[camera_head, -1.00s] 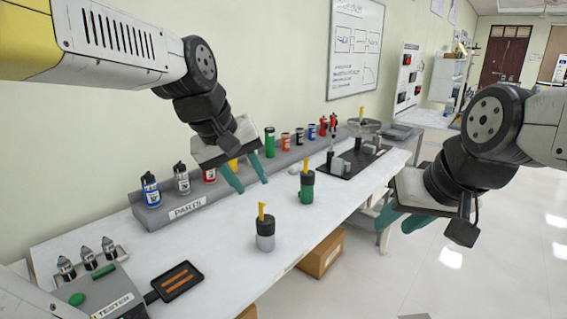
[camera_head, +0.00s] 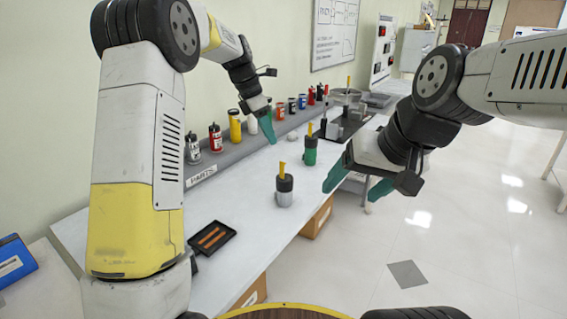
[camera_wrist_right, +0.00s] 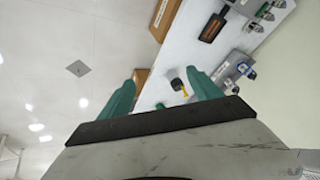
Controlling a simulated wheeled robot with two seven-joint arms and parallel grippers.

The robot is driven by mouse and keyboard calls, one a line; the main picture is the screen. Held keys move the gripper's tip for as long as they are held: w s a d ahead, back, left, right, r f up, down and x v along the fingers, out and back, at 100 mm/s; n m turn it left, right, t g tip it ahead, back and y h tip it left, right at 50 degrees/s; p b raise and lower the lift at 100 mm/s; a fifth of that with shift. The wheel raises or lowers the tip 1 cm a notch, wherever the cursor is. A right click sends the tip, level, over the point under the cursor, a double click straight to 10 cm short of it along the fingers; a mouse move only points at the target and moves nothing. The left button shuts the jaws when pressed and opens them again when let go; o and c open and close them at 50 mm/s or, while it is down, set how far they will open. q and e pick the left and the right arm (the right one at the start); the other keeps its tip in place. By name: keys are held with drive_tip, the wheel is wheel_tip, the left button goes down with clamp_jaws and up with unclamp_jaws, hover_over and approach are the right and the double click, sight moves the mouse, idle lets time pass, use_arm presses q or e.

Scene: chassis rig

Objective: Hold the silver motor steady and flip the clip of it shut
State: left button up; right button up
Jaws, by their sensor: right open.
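The silver motor (camera_head: 285,198) stands upright on the white bench, with a black top and a yellow clip (camera_head: 282,170) sticking up from it. In the right wrist view its dark top (camera_wrist_right: 176,85) and the clip show beyond the fingers, near the right one. My right gripper (camera_head: 350,194) is open and empty, right of the silver motor and apart from it. My left gripper (camera_head: 268,138) is above the bench, behind the silver motor and left of the green motor, touching neither; its fingers overlap in this view, so its opening is unclear.
A green motor (camera_head: 310,154) with a yellow clip stands behind the silver one. A dark tray (camera_head: 212,238) with orange strips lies at the front left. The parts shelf (camera_head: 202,178) with several bottles runs along the wall. Bare bench surrounds the silver motor.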

drive_tip(key=w+a+f+m+g+y, duration=0.2)
drive_tip(key=w+a+m+y, duration=0.3)
drive_tip(key=a, duration=0.3)
drive_tip(key=m+t+y, duration=0.3)
drive_tip(key=m, duration=1.3)
hover_over(290, 195)
drive_tip(key=s, duration=0.8)
wheel_tip(290, 195, down, 12)
drive_tip(key=w+f+m, duration=0.2)
drive_tip(key=f, duration=0.1)
drive_tip(key=w+d+f+m+t+h, duration=0.1)
drive_tip(key=w+f+m, duration=0.1)
drive_tip(key=f, duration=0.1)
drive_tip(key=w+d+f+m+t+h, duration=0.1)
drive_tip(key=f, duration=0.2)
drive_tip(key=shift+w+d+m, duration=0.2)
drive_tip(key=shift+w+m, duration=0.2)
drive_tip(key=shift+w+a+f+t, duration=0.15)
drive_tip(key=shift+w+f+t, duration=0.05)
drive_tip(key=shift+f, duration=0.45)
drive_tip(key=shift+w+a+f+t, duration=0.1)
drive_tip(key=shift+w+f+t, duration=0.1)
drive_tip(key=shift+f, duration=0.4)
drive_tip(key=shift+w+a+f+y, duration=0.15)
drive_tip(key=shift+a+f+y, duration=0.15)
drive_tip(key=shift+f, duration=0.1)
drive_tip(key=x, duration=0.7)
drive_tip(key=shift+w+a, duration=0.15)
drive_tip(key=shift+a, duration=0.05)
drive_tip(key=shift+c, duration=0.2)
